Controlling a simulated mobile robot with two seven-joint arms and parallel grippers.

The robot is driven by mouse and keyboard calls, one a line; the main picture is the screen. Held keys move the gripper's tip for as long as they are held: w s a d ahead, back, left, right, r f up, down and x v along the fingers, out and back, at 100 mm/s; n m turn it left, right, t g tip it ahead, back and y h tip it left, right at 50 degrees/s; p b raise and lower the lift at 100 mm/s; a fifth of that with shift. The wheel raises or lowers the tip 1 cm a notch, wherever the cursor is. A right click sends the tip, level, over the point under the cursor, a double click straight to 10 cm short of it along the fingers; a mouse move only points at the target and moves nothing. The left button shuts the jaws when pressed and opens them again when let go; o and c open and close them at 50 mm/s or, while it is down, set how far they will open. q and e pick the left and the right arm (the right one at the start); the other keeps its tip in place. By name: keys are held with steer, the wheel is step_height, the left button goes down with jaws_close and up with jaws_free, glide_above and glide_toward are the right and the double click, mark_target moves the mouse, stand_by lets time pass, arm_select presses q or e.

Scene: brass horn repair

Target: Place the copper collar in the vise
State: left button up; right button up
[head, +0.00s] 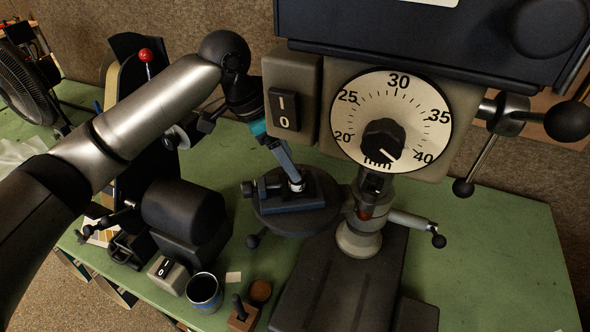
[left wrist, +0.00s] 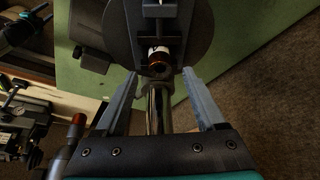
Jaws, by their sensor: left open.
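The copper collar (left wrist: 158,66) shows in the left wrist view as a brown ring with a pale band, at the jaws of the vise (left wrist: 178,22). In the head view the pale band of the collar (head: 297,186) shows at the vise (head: 292,205), which stands on the round drill table. I cannot tell whether the vise jaws grip it. My left gripper (head: 290,178) points down at the collar. In the left wrist view its two fingers (left wrist: 160,76) are spread, with the collar just beyond their tips and nothing held. My right gripper is out of view.
The drill press head with its dial (head: 390,122) stands close to the right of my left gripper. A dark bench machine (head: 185,212) is at the left. A small can (head: 204,292) stands at the front. The green bench (head: 490,250) is clear at the right.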

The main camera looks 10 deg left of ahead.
arm_select(q)
steer(key=v, duration=0.7)
steer(key=shift+c, duration=0.4)
stand_by(0.7)
